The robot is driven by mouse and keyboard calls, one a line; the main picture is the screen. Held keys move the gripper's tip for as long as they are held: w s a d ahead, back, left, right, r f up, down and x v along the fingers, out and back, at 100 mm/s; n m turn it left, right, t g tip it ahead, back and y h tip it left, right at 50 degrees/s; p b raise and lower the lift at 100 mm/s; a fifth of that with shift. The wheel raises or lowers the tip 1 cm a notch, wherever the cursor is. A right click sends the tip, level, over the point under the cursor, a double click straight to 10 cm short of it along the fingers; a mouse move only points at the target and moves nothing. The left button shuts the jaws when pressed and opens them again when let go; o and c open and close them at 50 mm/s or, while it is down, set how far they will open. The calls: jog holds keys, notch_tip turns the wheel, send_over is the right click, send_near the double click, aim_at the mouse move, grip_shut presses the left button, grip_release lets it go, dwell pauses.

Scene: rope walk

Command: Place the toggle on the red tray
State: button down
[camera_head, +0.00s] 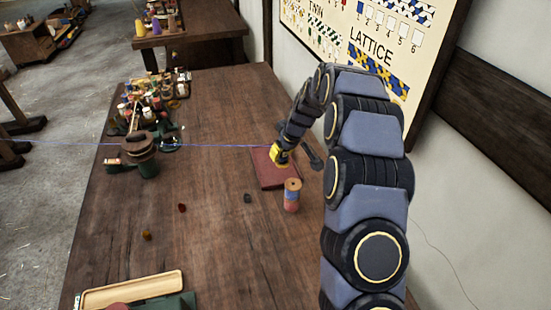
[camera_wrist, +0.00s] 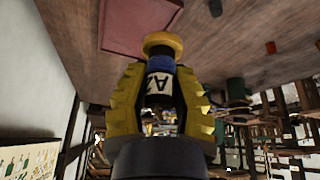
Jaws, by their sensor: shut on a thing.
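My gripper (camera_head: 281,156) is at the red tray (camera_head: 266,175), over its right part in the head view. In the wrist view, my gripper (camera_wrist: 160,80) has its yellow fingers shut on the toggle (camera_wrist: 162,43). The toggle has a round yellow end, a blue band and a white label with dark lettering. Its lower part is hidden between the fingers, and in the head view it is hard to make out. The red tray (camera_wrist: 138,28) lies beyond the toggle's yellow end, up and left. Whether the toggle touches it I cannot tell.
A reel (camera_head: 292,195) stands close to the tray's near right. Small pieces (camera_head: 182,208) lie on the table. Spools (camera_head: 150,100) crowd the far left. A wooden tray (camera_head: 132,290) lies near.

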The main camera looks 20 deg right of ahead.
jog(key=shift+w+d+f, duration=0.3)
jog(key=shift+w+f, duration=1.1)
jog(key=shift+w, duration=0.35)
jog(key=shift+w+d+f, duration=0.25)
jog(key=shift+w+f, duration=1.2)
jog(key=shift+w, duration=0.35)
jog(key=shift+w+d+f, duration=0.3)
jog(key=shift+w+f, duration=1.1)
jog(key=shift+w, duration=0.35)
jog(key=shift+f, duration=1.55)
jog(key=shift+f, duration=0.15)
jog(key=c, duration=1)
grip_release()
